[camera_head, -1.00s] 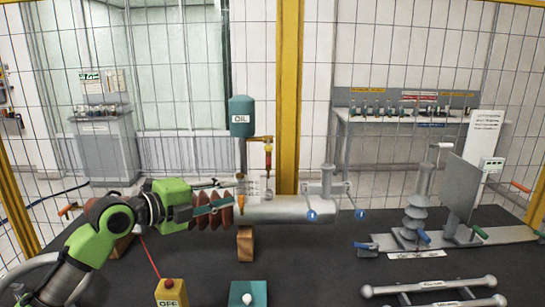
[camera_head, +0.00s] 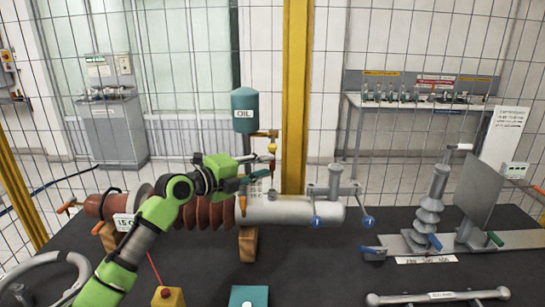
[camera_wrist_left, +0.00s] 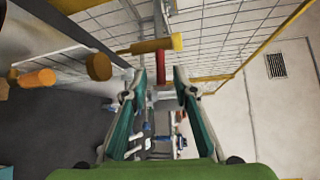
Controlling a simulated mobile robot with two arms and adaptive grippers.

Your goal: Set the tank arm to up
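The teal oil tank (camera_head: 244,112), marked OIL, stands upright behind the horizontal bushing. A yellow arm (camera_head: 263,133) sticks out to the right below the tank, with a red and yellow part (camera_head: 272,148) hanging at its end. I cannot tell for sure which part is the tank arm. My left gripper (camera_head: 268,173) is just below and in front of this part. In the left wrist view its two teal fingers (camera_wrist_left: 150,88) are spread with nothing between them. A red and yellow bar (camera_wrist_left: 151,46) lies ahead of the fingertips there, apart from them. My right gripper is not in view.
The bushing's grey cylinder (camera_head: 290,210) lies on a wooden block (camera_head: 248,245), with brown ribs (camera_head: 210,213) beside my arm. An orange handle (camera_head: 242,203) hangs close below my gripper. A grey ribbed post (camera_head: 431,205) stands at right. A mesh fence is behind.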

